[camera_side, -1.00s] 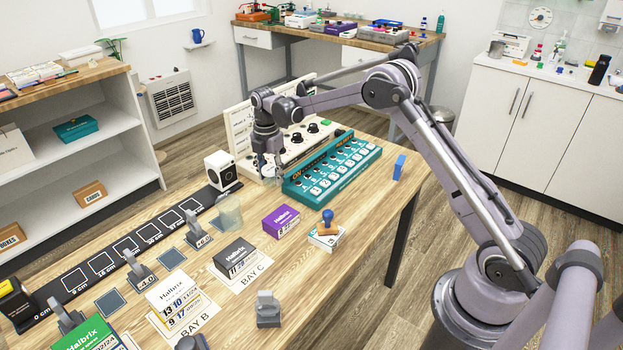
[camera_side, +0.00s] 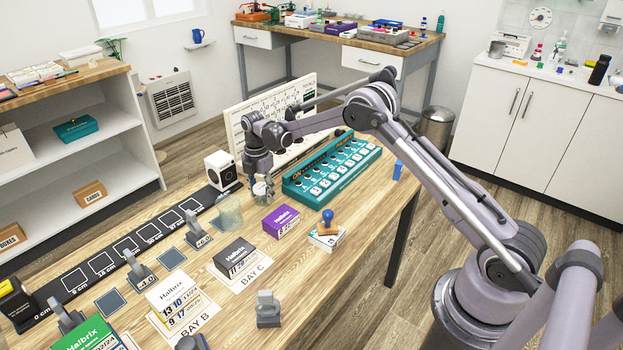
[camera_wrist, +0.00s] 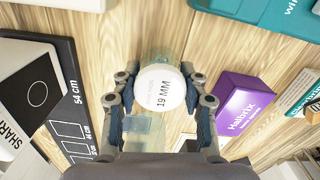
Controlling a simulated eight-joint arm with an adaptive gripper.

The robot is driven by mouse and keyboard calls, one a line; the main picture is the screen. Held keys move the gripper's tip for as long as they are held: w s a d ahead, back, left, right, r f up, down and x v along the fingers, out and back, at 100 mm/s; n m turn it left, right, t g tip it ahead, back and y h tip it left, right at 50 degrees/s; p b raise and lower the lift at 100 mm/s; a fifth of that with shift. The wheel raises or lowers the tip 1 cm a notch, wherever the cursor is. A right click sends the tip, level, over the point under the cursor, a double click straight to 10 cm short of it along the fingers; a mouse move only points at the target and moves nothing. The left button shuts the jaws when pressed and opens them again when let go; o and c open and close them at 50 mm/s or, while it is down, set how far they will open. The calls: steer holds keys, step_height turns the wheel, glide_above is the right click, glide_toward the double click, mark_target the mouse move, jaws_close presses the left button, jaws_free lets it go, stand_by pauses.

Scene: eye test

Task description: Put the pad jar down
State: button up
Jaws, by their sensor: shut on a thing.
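The pad jar (camera_wrist: 160,92) shows in the wrist view as a round white lid marked "19 MM" with a clear body behind it. My gripper (camera_wrist: 160,100) is shut on it, one finger on each side of the lid. In the side view my gripper (camera_side: 262,180) points down, with the small jar (camera_side: 260,191) between its fingers. The jar is upright, left of the teal panel and behind the purple box. I cannot tell whether its base touches the table.
A white box with a black disc (camera_side: 221,170) is to the left, beside the black measuring strip (camera_side: 130,243). The teal panel (camera_side: 333,168) and purple Halbrix box (camera_side: 281,221) are to the right. Bare wood lies between them.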

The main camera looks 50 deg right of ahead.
steer(key=o, duration=1.1)
steer(key=shift+f, duration=0.1)
steer(key=shift+o, duration=0.2)
